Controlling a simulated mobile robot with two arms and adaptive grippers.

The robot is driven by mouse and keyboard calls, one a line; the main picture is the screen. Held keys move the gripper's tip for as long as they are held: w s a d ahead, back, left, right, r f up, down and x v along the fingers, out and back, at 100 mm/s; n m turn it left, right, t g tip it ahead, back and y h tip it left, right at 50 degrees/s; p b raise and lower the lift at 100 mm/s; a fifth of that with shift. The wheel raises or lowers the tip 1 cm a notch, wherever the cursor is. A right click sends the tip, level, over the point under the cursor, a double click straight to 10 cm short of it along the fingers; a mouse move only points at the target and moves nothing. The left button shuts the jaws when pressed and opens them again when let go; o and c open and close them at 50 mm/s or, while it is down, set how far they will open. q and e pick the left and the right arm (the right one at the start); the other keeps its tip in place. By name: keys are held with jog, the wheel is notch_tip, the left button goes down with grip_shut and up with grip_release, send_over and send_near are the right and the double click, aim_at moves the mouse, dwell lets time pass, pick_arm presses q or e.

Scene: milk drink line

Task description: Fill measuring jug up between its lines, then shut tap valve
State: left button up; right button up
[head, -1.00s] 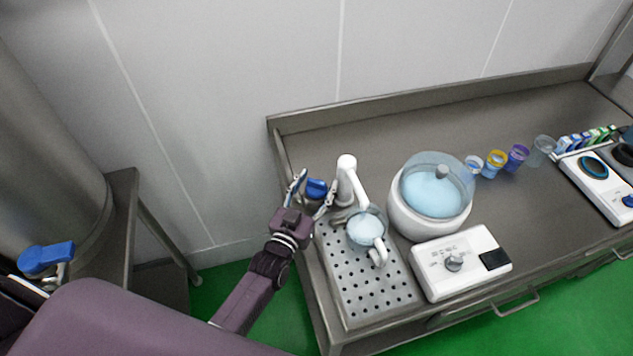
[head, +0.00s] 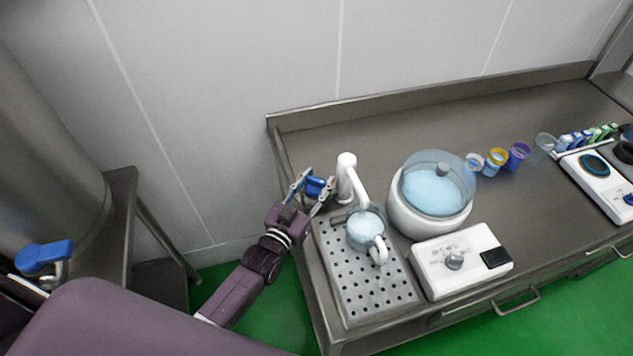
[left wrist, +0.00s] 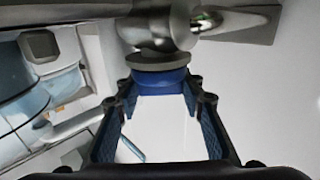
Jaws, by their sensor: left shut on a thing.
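The clear measuring jug (head: 364,232) stands on the perforated drip tray under the white tap (head: 348,178), its white handle towards the front. Pale blue liquid shows in the jug; its lines are too small to read. My left gripper (head: 314,186) is shut on the blue tap valve handle (head: 317,187), left of the tap column. In the left wrist view the blue handle (left wrist: 160,81) sits between the fingertips, below a grey valve body. The jug (left wrist: 40,88) also shows there at the left. My right gripper is not in view.
A white round vessel with a clear lid (head: 436,190) stands right of the jug, behind a white control box (head: 461,260). Several cups (head: 496,160) stand farther right. The drip tray (head: 352,301) is bare at the front. Another blue valve handle (head: 45,256) is far left.

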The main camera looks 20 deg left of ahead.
pick_arm(q)
jog(key=m+h+b, duration=0.1)
jog(key=h, duration=0.1)
jog(key=m+g+h+b, duration=0.1)
jog(key=shift+a+f+m+h+b, duration=0.1)
jog(key=shift+f+m+h+b, duration=0.2)
jog(key=shift+h, duration=0.1)
jog(key=m+g+h+b, duration=0.2)
jog(key=h+b, duration=0.1)
jog(key=b, duration=0.1)
jog(key=m+g+h+b, duration=0.3)
jog(key=b, duration=0.1)
jog(key=shift+r+h, duration=0.1)
jog(key=shift+h, duration=0.2)
jog(key=shift+r+m+g+h+b, duration=0.1)
jog(key=shift+m+g+h+b, duration=0.55)
jog(key=shift+b, duration=0.3)
jog(key=shift+r+g, duration=0.1)
jog(key=shift+g, duration=0.15)
jog(key=shift+m, duration=0.25)
jog(key=o, duration=1.2)
jog(key=shift+c, duration=0.2)
jog(key=v, duration=0.7)
